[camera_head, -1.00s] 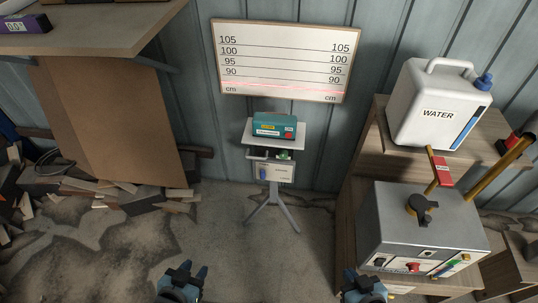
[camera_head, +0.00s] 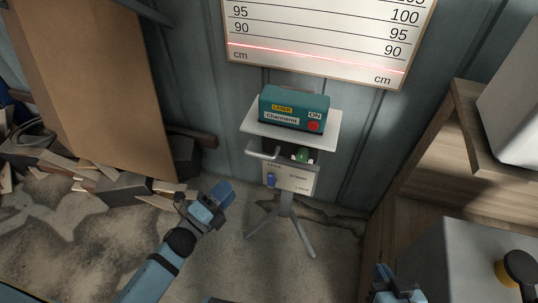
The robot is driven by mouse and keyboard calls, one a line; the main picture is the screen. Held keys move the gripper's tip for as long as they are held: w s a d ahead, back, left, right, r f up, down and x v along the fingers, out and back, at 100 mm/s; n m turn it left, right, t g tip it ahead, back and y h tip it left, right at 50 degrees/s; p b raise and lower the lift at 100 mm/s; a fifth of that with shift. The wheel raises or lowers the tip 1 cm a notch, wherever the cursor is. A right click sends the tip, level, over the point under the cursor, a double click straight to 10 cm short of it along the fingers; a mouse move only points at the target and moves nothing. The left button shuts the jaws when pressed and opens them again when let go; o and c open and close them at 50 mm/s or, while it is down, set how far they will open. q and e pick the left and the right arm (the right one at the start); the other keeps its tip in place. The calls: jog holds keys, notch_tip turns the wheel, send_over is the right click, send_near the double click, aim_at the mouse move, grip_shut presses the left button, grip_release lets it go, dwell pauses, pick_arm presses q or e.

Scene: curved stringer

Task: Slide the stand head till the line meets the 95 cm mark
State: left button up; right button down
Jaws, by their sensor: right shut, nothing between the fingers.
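The teal laser box (camera_head: 293,108) sits on the white stand head (camera_head: 328,133) of a tripod stand (camera_head: 286,205). Its red button is by an ON label. The red line (camera_head: 315,57) crosses the marked board (camera_head: 318,72) just below the 90 marks. My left gripper (camera_head: 222,193) is left of the lock panel, apart from it; its jaw opening is unclear. My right gripper (camera_head: 397,280) is shut and empty at the lower right.
A brown panel (camera_head: 90,80) leans at the left above scattered wood scraps (camera_head: 75,185). A wooden shelf (camera_head: 430,170) and a grey box (camera_head: 470,262) stand at the right. The floor around the tripod is mostly clear.

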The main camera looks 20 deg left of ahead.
aim_at(260, 154)
pick_arm(q)
jog(key=b+x, duration=0.1)
jog(key=x, duration=1.2)
jog(key=shift+w+d+r, duration=0.15)
jog(key=shift+w, duration=0.1)
grip_shut()
